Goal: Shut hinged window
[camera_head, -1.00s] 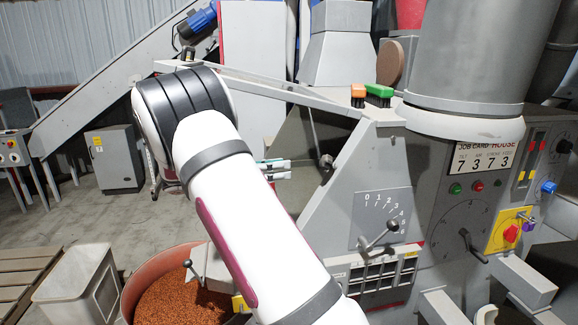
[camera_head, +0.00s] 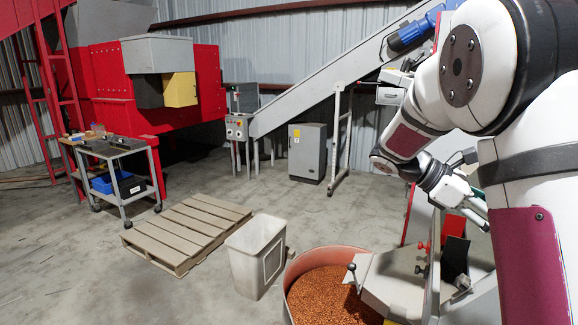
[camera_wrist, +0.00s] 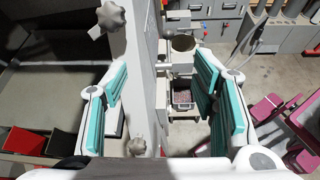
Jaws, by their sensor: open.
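My gripper (camera_wrist: 162,100) is open in the wrist view, with teal pads on both fingers. A grey upright frame edge (camera_wrist: 142,70) passes between the fingers, with a star knob (camera_wrist: 112,17) near its top and another knob (camera_wrist: 137,146) lower down. It may be part of the hinged window, but I cannot tell for certain, nor whether the fingers touch it. In the head view my gripper (camera_head: 470,205) is at the right beside the machine, partly hidden by my arm. No hinged window is clearly visible there.
A tub of copper granules (camera_head: 330,290) stands below, beside a pale bin (camera_head: 257,252) and a wooden pallet (camera_head: 187,230). A grey cabinet (camera_head: 308,152) and conveyor (camera_head: 330,75) stand behind. A trolley (camera_head: 118,170) is at the left. Open floor lies between.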

